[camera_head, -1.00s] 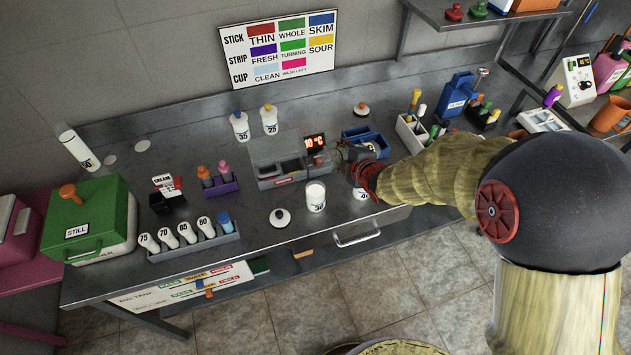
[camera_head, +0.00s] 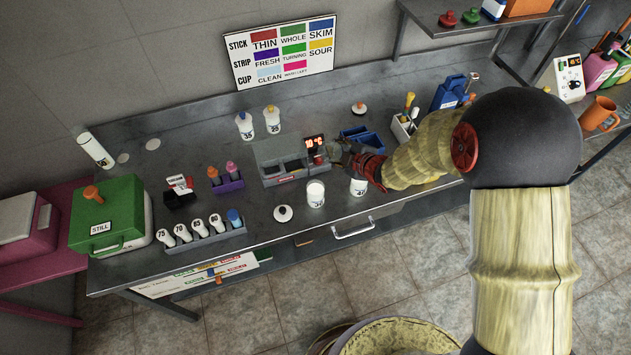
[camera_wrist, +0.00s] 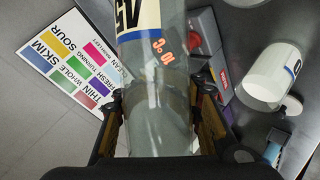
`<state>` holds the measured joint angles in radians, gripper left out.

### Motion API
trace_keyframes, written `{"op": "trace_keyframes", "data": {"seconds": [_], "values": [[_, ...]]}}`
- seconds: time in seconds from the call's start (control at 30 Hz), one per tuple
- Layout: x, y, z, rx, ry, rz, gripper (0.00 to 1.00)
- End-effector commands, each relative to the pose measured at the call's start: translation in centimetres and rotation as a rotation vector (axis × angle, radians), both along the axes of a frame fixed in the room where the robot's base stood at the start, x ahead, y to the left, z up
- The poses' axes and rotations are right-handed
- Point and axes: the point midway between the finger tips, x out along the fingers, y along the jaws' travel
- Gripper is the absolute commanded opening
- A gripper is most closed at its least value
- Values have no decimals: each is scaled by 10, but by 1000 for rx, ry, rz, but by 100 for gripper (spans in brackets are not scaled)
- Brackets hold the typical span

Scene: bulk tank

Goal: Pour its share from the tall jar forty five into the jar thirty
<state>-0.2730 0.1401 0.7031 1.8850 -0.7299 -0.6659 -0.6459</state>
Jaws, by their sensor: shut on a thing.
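My gripper (camera_head: 346,160) is shut on a tall clear jar, held above the bench beside the grey display box. In the wrist view the tall jar (camera_wrist: 155,90) fills the middle between the fingers (camera_wrist: 158,130), with a label reading 45. Its glass looks grey and see-through; I cannot tell how much liquid is in it or its exact tilt. The jar thirty (camera_head: 315,193) stands upright and open on the bench, just left of and in front of my gripper, with white contents. A jar in the wrist view (camera_wrist: 268,78) shows a blue-striped label, its number unreadable.
Another white jar (camera_head: 358,187) stands close under my gripper. The grey box (camera_head: 282,167) with a red display is just left. A loose lid (camera_head: 283,213) lies near the front edge. Capped bottles (camera_head: 245,125) stand at the back.

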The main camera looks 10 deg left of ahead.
Motion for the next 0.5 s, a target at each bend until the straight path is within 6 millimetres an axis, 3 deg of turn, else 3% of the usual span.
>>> {"op": "trace_keyframes", "data": {"seconds": [0.5], "values": [[-5, 5, 25, 118, 127, 0, 0]]}}
